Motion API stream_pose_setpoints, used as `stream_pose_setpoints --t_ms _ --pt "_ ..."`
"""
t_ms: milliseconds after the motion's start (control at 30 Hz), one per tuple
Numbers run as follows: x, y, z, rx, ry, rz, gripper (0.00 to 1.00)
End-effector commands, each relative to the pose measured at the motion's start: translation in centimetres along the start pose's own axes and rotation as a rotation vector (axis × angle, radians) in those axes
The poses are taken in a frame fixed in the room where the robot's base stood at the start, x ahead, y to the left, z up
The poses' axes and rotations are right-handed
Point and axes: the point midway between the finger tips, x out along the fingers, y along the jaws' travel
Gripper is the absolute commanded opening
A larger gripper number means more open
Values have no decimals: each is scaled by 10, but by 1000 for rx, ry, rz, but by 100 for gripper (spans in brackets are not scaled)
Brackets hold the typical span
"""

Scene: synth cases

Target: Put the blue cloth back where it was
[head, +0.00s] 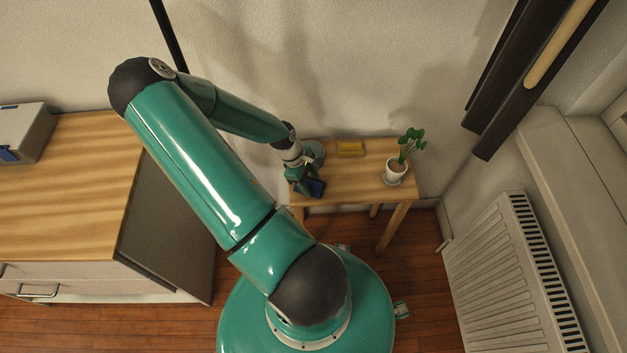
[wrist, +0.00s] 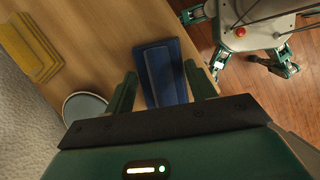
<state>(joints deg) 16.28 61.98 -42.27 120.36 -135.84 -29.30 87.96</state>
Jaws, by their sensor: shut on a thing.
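The blue cloth (wrist: 165,72) is a folded, flat, dark blue rectangle between the two fingers of my gripper (wrist: 160,84) in the wrist view. My gripper is shut on it. In the head view the cloth (head: 316,187) shows below my gripper (head: 303,181), over the front left part of the small wooden table (head: 345,185). I cannot tell whether it touches the tabletop. My gripper hides part of it.
A round grey dish (head: 315,152) and a yellow block (head: 350,149) lie at the table's back. A potted plant (head: 395,172) stands at the right. A wooden-topped cabinet (head: 70,190) at left bears a grey box (head: 25,128) with a blue patch. A radiator (head: 505,270) is at right.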

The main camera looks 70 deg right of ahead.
Motion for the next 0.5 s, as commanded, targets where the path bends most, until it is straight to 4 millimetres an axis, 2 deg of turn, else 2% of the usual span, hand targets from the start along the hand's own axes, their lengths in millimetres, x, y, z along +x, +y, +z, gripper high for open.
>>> stream_pose_setpoints --t_ms 333,367,467,500 --pt "1 1 -4 -1 -1 1 31" --pt "1 1 -4 -1 -1 1 57" --pt "1 1 -4 -1 0 1 77" --pt "1 2 -4 -1 0 1 77"
